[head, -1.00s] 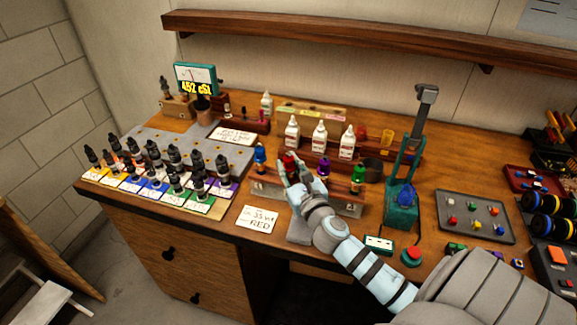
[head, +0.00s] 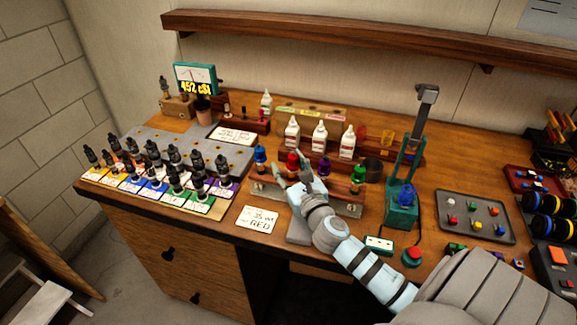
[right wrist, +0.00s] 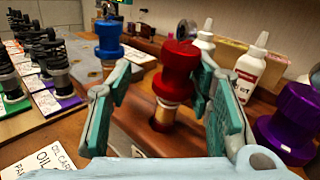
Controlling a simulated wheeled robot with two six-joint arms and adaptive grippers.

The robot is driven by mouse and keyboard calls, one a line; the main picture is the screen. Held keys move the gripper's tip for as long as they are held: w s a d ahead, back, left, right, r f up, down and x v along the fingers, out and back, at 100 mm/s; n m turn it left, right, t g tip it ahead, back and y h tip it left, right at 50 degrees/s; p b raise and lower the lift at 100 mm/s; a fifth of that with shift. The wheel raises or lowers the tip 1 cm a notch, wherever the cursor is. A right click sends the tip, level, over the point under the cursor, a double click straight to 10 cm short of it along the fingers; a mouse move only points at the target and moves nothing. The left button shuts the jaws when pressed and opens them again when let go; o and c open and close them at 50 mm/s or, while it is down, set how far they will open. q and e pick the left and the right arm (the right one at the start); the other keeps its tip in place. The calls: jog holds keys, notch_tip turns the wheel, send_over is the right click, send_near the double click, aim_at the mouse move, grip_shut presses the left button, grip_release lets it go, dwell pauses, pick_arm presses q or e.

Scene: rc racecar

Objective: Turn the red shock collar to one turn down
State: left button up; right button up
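The red shock with its red collar (head: 292,160) stands upright in the wooden rack (head: 264,187), between the blue-topped shock (head: 260,156) and the purple-topped shock (head: 324,168). My right gripper (head: 301,172) is at the rack just in front of the red shock. In the right wrist view, the red collar (right wrist: 180,68) sits between and beyond the two teal finger pads, which are spread apart. A gap shows on the left side of the collar; the right pad overlaps its edge in the picture, so contact there cannot be told. My left gripper is not in view.
A green-topped shock (head: 358,176) stands at the rack's right end. White bottles (head: 320,139) stand behind the rack. A card reading RED (head: 258,217) lies in front. A teal press (head: 402,205) stands right.

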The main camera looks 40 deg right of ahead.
jog(key=shift+s, duration=0.15)
jog(key=v, duration=1.2)
jog(key=shift+r, duration=0.15)
